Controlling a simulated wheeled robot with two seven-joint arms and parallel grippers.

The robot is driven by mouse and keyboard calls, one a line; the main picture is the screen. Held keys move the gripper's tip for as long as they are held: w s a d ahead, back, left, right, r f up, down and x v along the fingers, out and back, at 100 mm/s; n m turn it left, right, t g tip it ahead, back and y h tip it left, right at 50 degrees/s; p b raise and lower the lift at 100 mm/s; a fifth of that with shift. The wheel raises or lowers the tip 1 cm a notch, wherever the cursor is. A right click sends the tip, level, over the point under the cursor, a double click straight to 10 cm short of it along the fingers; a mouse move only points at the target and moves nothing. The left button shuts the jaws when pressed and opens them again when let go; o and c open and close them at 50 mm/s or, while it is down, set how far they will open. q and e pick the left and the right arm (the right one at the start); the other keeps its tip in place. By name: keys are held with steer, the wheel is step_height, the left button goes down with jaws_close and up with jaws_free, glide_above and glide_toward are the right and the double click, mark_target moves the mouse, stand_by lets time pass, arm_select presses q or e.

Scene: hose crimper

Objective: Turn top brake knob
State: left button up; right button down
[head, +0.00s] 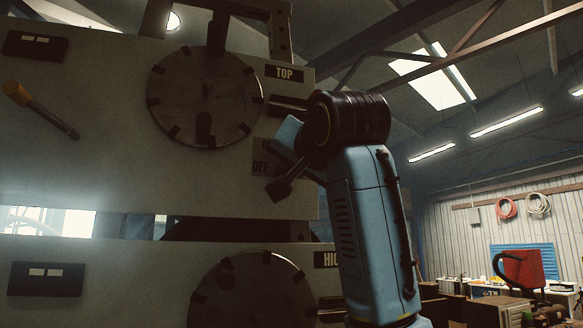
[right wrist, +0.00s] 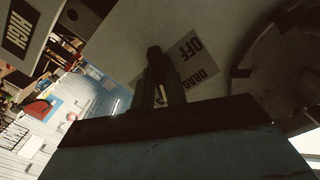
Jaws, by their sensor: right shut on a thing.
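The pale machine panel (head: 100,150) carries a round dial (head: 205,97) with dark marks, beside a TOP label (head: 284,73). Below that label is a grey plate reading OFF (head: 262,165), which also shows in the right wrist view (right wrist: 192,55). My right gripper (head: 278,188) is at this plate, partly hidden by its own wrist. In the right wrist view, my right gripper's dark fingers (right wrist: 162,90) are shut on the top brake knob (right wrist: 154,52), a dark shape in front of the plate. The knob's turn angle cannot be made out. My left gripper is not in view.
A second dial (head: 248,290) sits lower on the machine, with a HIGH label (head: 328,260) partly behind my arm. A yellow-handled lever (head: 38,108) is at the upper left. A workbench with a red object (head: 523,268) stands far off at right.

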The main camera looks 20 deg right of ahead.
steer(key=shift+n, duration=0.3)
steer(key=n+b, duration=0.1)
steer(key=n, duration=0.9)
steer(key=shift+r+n, duration=0.1)
steer(key=shift+n, duration=0.3)
steer(key=c, duration=1.4)
jaws_free()
steer(key=shift+c, duration=0.2)
